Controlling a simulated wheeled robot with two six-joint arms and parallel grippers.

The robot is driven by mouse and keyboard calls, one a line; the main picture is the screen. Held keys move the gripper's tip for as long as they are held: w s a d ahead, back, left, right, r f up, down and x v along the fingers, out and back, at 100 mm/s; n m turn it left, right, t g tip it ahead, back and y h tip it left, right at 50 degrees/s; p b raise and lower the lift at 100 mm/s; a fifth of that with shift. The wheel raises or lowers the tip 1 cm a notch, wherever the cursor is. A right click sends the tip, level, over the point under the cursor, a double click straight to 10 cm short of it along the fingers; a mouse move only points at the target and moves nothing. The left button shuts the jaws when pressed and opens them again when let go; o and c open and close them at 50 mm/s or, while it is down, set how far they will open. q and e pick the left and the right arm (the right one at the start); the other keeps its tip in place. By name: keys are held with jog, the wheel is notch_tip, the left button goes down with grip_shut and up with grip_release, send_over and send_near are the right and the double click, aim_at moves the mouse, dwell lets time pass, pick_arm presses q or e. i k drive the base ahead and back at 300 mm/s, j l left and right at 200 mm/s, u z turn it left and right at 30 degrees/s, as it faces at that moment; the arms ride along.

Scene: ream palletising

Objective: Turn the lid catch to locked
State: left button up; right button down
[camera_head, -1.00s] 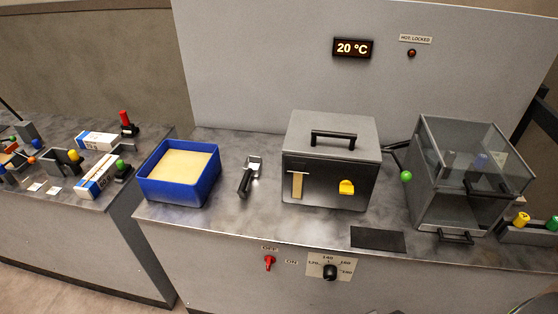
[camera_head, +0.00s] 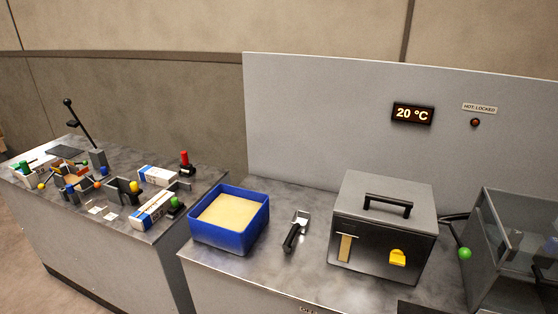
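A dark grey box with a lid (camera_head: 385,200) and a black bar handle stands on the right-hand counter. On its front face is a yellow catch (camera_head: 397,257), at the right. A tan upright strip (camera_head: 345,247) is at the left of the same face. Which of these is the lid catch, and whether it is locked, I cannot tell. Neither of my grippers shows in the view.
A blue bin of pale material (camera_head: 230,218) and a black-handled scoop (camera_head: 296,231) stand left of the box. A lever with a green knob (camera_head: 464,253) and a glass-sided case (camera_head: 518,250) are close on its right. Another counter (camera_head: 110,245) with cartons and small fixtures stands left.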

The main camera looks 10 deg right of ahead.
aim_at(397, 259)
jog(key=k+l, duration=0.1)
jog(key=l, duration=0.4)
jog(key=k+l, duration=0.1)
jog(key=l, duration=0.35)
jog(key=k+l, duration=0.1)
jog(key=l, duration=0.4)
jog(key=k+l, duration=0.1)
jog(key=l, duration=0.4)
jog(key=k+j+z, duration=0.1)
jog(key=j+z, duration=0.2)
jog(key=z, duration=0.15)
jog(key=k+j+z, duration=0.1)
jog(key=j+z, duration=0.15)
jog(key=z, duration=0.25)
